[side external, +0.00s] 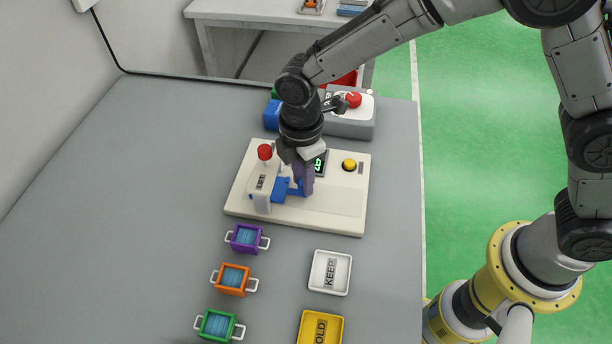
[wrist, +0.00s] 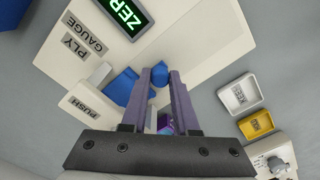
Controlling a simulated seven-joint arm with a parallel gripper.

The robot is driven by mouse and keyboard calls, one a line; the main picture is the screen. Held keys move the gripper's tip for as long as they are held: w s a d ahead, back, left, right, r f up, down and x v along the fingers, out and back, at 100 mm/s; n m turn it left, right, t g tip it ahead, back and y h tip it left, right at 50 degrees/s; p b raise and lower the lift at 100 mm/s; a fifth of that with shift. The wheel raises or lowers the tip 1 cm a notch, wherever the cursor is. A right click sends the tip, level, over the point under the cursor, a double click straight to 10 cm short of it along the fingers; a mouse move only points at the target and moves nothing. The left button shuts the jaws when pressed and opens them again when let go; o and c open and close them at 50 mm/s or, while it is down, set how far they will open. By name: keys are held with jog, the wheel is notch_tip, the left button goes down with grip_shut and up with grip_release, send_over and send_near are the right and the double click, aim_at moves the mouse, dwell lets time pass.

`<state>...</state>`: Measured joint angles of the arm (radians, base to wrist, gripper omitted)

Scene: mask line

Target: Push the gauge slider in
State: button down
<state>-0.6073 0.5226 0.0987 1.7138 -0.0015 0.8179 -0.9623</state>
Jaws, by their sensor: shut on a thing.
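The ply gauge (side external: 335,212) is a white board on the grey table, with a green-lit display and a yellow button. The wrist view shows its "PLY GAUGE" label (wrist: 85,38) and the lit display (wrist: 126,12). The blue gauge slider (side external: 281,190) sits beside the upright white block (side external: 261,186) on the board. It also shows in the wrist view (wrist: 122,85). My gripper (side external: 303,186) points down over the board. Its purple fingers are shut on the small blue knob (wrist: 160,72) of the slider, which they partly hide in the side view.
Purple (side external: 246,238), orange (side external: 233,279) and green (side external: 217,325) handled baskets stand in front of the gauge. A white KEEP tray (side external: 330,272) and a yellow tray (side external: 320,328) are to their right. A grey box with a red button (side external: 350,116) stands behind.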

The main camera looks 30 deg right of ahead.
aim_at(301, 181)
jog(key=c, duration=0.9)
grip_release()
jog(key=shift+w+a+r, duration=0.1)
jog(key=shift+w+a, duration=0.2)
jog(key=shift+o, duration=1.1)
jog(key=shift+s+d, duration=0.1)
notch_tip(301, 181, up, 14)
